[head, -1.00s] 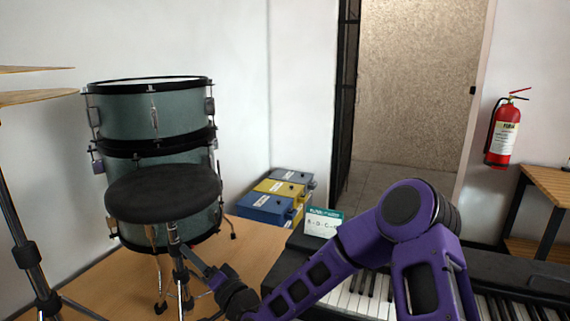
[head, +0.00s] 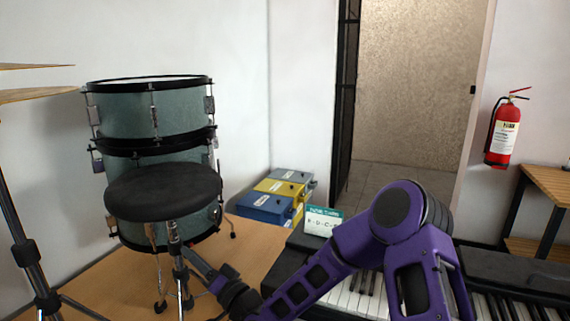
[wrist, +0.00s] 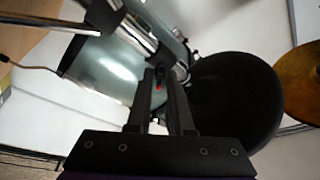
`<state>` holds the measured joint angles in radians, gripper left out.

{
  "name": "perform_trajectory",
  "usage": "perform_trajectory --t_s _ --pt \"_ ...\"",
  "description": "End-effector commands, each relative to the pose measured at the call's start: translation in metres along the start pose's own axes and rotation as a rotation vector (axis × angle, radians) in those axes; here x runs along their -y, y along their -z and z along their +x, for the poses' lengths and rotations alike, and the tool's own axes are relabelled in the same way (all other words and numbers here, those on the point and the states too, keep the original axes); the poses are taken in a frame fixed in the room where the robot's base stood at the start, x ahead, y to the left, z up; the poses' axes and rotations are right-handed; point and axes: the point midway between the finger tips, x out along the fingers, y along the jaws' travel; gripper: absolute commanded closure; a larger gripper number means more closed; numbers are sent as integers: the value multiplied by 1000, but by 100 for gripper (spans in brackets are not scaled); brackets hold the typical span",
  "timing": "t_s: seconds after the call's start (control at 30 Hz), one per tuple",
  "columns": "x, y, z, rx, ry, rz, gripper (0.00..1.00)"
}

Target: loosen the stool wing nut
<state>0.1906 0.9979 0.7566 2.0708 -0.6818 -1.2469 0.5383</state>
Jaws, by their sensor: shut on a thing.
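The stool has a round black seat (head: 163,191) on a metal post (head: 174,238) with dark legs, in front of the stacked drums. In the wrist view the seat (wrist: 235,100) is a dark disc at the right, and the shiny post (wrist: 140,32) runs across the top. My gripper (head: 188,252) reaches the post from the right, just below the seat. In the wrist view my gripper (wrist: 160,74) is shut at the post on the stool wing nut, which the fingertips mostly hide. A small reddish spot shows between the fingers.
Teal drums (head: 155,110) stand close behind the stool. A cymbal stand (head: 25,250) is at the left. Blue, yellow and grey boxes (head: 265,207) lie by the wall. A keyboard (head: 360,297) lies under my arm. Bare wooden floor (head: 245,245) shows right of the stool.

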Motion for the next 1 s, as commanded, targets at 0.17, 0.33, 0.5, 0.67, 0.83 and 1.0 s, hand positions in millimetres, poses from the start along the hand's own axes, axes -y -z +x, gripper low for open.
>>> perform_trajectory --t_s 0.17,0.33,0.5,0.67,0.83,1.0 --pt "-2 0 0 1 63 -175 100" --pt "-2 0 0 1 65 -182 100" --pt "-3 0 0 2 91 -252 100" --pt "-5 1 1 1 179 -491 100" --pt "-5 1 0 1 185 -508 55" --pt "-5 1 0 1 184 -506 52"
